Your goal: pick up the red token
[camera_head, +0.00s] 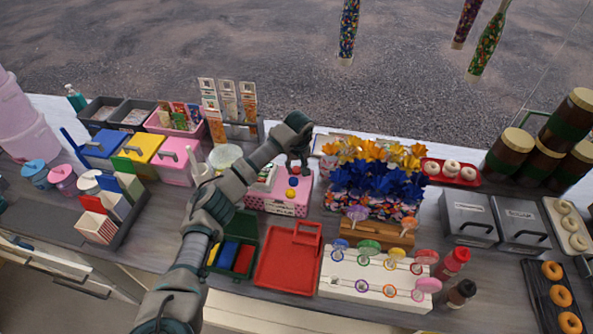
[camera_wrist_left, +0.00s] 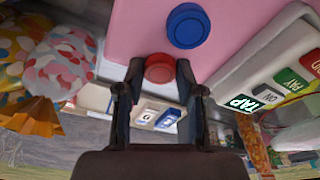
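The red token (camera_head: 293,182) is a small round disc on top of a pink box (camera_head: 270,205) in the middle of the counter. A blue token (camera_head: 290,194) lies beside it, nearer to me. My left gripper (camera_head: 298,167) points down over the far part of the box. In the left wrist view the red token (camera_wrist_left: 160,68) shows between the tips of the open fingers (camera_wrist_left: 159,75), and the blue token (camera_wrist_left: 187,25) is just beyond them. I cannot tell whether the fingers touch the red token. My right gripper is not in view.
A card terminal (camera_wrist_left: 262,75) stands close to the gripper. Blue and yellow pinwheels (camera_head: 370,180) stand to the right of the box. A red tray (camera_head: 285,262), a green case (camera_head: 237,240) and a white lollipop stand (camera_head: 370,283) are in front.

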